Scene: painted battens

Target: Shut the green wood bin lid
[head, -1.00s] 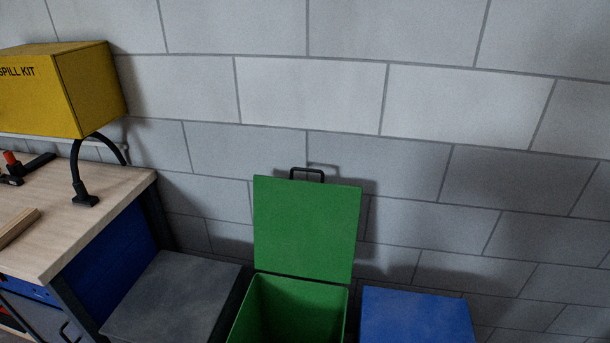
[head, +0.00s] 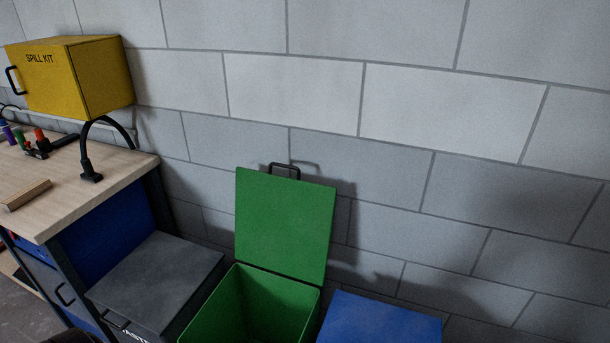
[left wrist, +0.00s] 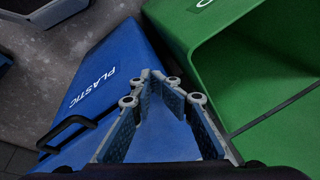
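The green bin (head: 196,327) stands open in the head view. Its green lid (head: 285,225) is upright near the wall, with a black handle (head: 284,170) at its top edge. The open green bin also shows at the right of the left wrist view (left wrist: 245,65), with a dark seam across its lower part. My right gripper is in neither view.
A blue bin lid (head: 385,322), marked PLASTIC in the left wrist view, lies shut right of the green bin. A grey bin lid (head: 160,283) lies shut on the left. A workbench (head: 100,190) and yellow spill kit box (head: 95,80) are further left.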

